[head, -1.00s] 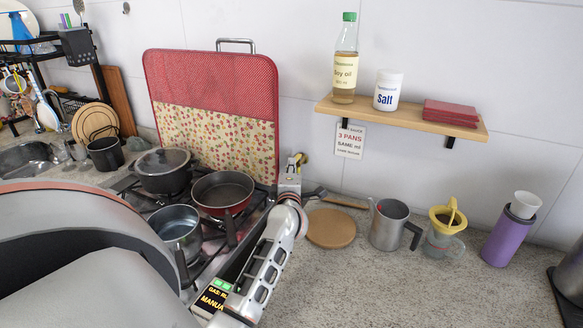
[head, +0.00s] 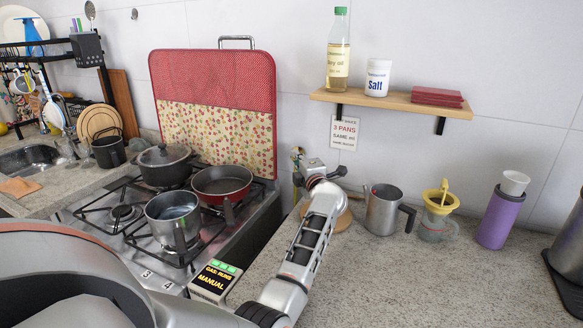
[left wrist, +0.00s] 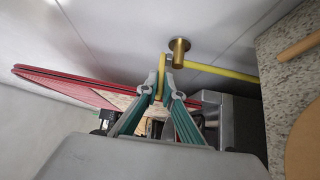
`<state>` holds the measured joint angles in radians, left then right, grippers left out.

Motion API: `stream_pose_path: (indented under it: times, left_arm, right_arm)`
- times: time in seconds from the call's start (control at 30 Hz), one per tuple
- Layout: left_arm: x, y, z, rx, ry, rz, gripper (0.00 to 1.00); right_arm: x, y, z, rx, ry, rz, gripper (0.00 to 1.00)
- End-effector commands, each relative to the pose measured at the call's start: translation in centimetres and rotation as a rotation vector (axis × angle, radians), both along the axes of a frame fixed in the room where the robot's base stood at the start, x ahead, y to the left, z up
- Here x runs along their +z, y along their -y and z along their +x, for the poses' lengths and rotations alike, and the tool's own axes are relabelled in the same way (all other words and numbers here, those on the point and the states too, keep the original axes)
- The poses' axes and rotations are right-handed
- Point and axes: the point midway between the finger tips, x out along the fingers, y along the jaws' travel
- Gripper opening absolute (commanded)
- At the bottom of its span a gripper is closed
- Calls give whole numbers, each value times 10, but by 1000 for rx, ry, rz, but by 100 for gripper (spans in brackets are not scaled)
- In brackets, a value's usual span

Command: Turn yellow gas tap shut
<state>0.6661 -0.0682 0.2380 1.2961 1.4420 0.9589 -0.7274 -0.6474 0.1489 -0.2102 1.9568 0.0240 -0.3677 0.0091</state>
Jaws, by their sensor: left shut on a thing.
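The yellow gas tap (left wrist: 162,63) shows in the left wrist view as a narrow yellow lever beside a brass fitting (left wrist: 180,50) on the wall. A yellow strip (left wrist: 225,72) runs right from there; I cannot tell whether it is a pipe. My left gripper (left wrist: 161,90) has its teal-padded fingers closed on the lever, one on each side. In the head view the left gripper (head: 298,178) is at the wall, right of the hob's back corner. It and the wrist mostly hide the tap there. My right gripper is not in view.
The gas hob (head: 125,215) holds several pans, with a red-patterned panel (head: 215,85) behind. A sign box reading manual (head: 214,282) stands at its front right. A wooden shelf (head: 400,103) is above; a metal jug (head: 382,210) stands right. The counter front is clear.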

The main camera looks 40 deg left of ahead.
Motion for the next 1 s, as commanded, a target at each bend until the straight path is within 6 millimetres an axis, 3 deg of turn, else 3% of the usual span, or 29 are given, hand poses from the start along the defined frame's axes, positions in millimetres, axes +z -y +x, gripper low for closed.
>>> stream_pose_path:
  times: [0.3,1.0]
  left_arm:
    - [-5,7,7,107,-3,-4,0]
    - [-1,9,10,162,-1,-2,0]
  right_arm:
    - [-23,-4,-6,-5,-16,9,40]
    - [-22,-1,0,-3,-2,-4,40]
